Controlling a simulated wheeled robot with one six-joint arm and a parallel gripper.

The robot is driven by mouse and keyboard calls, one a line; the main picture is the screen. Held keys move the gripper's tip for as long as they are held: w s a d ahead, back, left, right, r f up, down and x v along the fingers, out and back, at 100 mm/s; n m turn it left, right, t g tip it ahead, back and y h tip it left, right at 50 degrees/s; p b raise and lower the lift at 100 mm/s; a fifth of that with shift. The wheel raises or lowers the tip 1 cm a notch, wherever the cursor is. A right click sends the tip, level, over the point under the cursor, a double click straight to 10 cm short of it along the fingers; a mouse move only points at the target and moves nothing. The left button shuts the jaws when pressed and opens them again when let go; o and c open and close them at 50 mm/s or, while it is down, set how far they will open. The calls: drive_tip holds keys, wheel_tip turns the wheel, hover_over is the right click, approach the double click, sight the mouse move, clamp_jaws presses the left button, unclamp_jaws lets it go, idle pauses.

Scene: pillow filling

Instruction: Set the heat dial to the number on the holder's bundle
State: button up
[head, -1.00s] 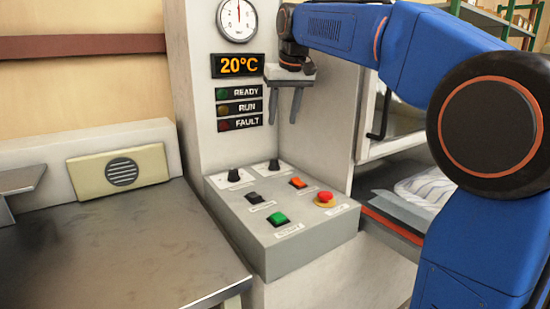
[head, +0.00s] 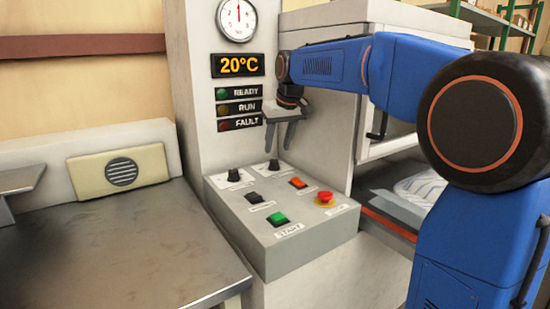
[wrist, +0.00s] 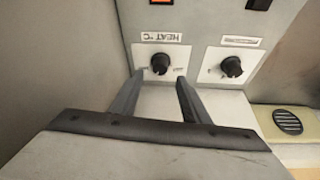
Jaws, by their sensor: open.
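The heat dial (head: 273,166) is a black knob on a white plate at the back of the grey control panel. In the wrist view the heat dial (wrist: 160,63) has a label reading HEAT °C, seen upside down. My gripper (head: 279,146) is open and points down just above this dial. In the wrist view the fingertips of my gripper (wrist: 160,77) are on either side of the dial's near edge, apart from it as far as I can tell. The dial's setting is too small to read. No holder or bundle shows.
A second black dial (head: 234,175) sits left of the heat dial. A dark switch (head: 254,198), orange switch (head: 298,182), green START button (head: 278,218) and red stop button (head: 325,197) are close by. The display (head: 238,65) reads 20°C. A metal table (head: 110,245) is at left.

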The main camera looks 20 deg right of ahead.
sight(274, 160)
drive_tip(key=shift+x, duration=3.05)
drive_tip(key=c, duration=1)
